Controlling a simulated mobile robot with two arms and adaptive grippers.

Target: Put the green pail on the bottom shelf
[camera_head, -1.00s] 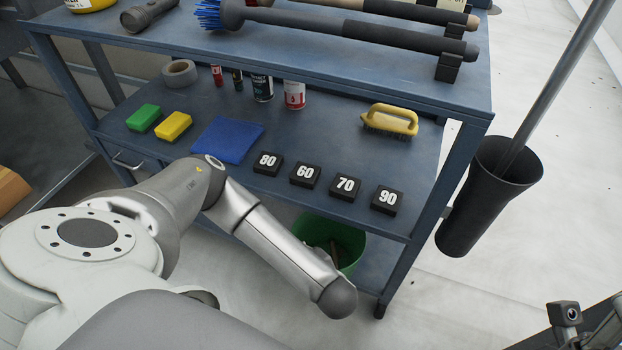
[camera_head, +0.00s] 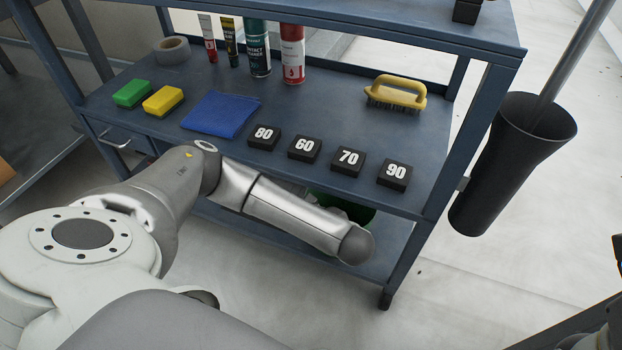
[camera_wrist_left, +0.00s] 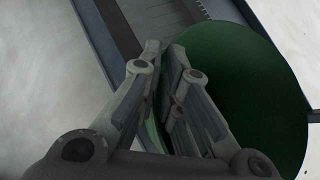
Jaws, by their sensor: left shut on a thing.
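The green pail (camera_head: 345,208) is mostly hidden in the head view behind my left forearm and the middle shelf. It overlaps the blue bottom shelf (camera_head: 385,255) in that view; I cannot tell whether it touches it. The left wrist view shows the pail's dark green inside (camera_wrist_left: 250,90) close up. My left gripper (camera_wrist_left: 163,58) is shut on the pail's rim, one finger on each side of the wall. The left gripper is hidden in the head view. My right gripper's fingers are out of view.
The middle shelf (camera_head: 325,187) hangs over the pail and carries number blocks (camera_head: 349,161), a blue cloth (camera_head: 221,114), sponges (camera_head: 163,100), a brush (camera_head: 396,92) and cans. A black holder (camera_head: 510,165) hangs at the right side. The floor in front is clear.

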